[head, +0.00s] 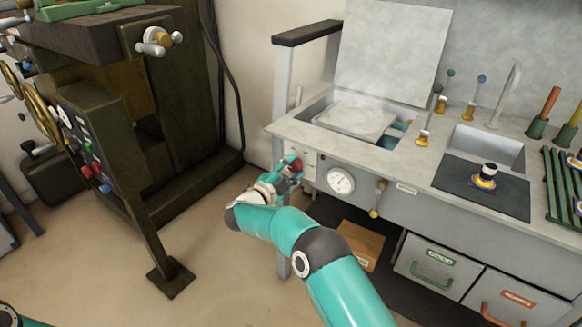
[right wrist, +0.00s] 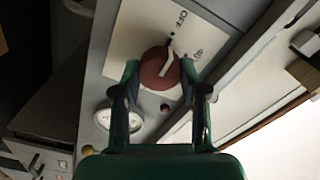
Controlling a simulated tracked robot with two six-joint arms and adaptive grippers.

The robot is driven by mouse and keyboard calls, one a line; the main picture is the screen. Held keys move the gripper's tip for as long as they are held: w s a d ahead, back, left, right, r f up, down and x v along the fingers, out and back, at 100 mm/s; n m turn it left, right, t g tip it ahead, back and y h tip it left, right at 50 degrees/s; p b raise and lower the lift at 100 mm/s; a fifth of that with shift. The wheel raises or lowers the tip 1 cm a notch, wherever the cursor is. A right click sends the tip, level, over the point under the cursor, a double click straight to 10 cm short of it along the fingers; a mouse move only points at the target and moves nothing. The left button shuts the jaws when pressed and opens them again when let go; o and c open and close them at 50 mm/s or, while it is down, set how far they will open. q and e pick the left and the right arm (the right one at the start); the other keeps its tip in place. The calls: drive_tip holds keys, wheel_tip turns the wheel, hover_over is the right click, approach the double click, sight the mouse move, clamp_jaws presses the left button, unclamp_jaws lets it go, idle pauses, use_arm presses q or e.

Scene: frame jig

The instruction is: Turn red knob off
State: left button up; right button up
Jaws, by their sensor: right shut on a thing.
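The red knob (head: 297,165) sits on the front left of the grey workbench. In the right wrist view the red knob (right wrist: 155,72) is round with a pale pointer bar, on a cream plate (right wrist: 135,32) with lettering that reads OFF and a second, shorter label. The pointer is aimed toward the mark below OFF. My right gripper (head: 290,168) reaches the knob from the front. In the right wrist view my right gripper (right wrist: 160,76) has a finger on each side of the knob and is shut on it. My left gripper is not in view.
A round gauge (head: 340,180) and a brass-coloured handle (head: 377,198) are right of the knob. Above is an open basin with a raised lid (head: 392,50). A dark machine (head: 120,120) stands at left. Open floor (head: 205,270) lies between them.

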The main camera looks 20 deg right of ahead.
drive_tip(key=shift+f, duration=0.2)
idle(0.4)
drive_tip(key=o, duration=1.1)
drive_tip(key=shift+w, duration=0.1)
drive_tip(key=shift+o, duration=0.2)
drive_tip(key=shift+s+a, duration=0.2)
drive_tip(key=shift+a, duration=0.05)
drive_tip(key=v, duration=1.1)
drive_tip(key=shift+a, duration=0.15)
drive_tip(key=shift+s, duration=0.15)
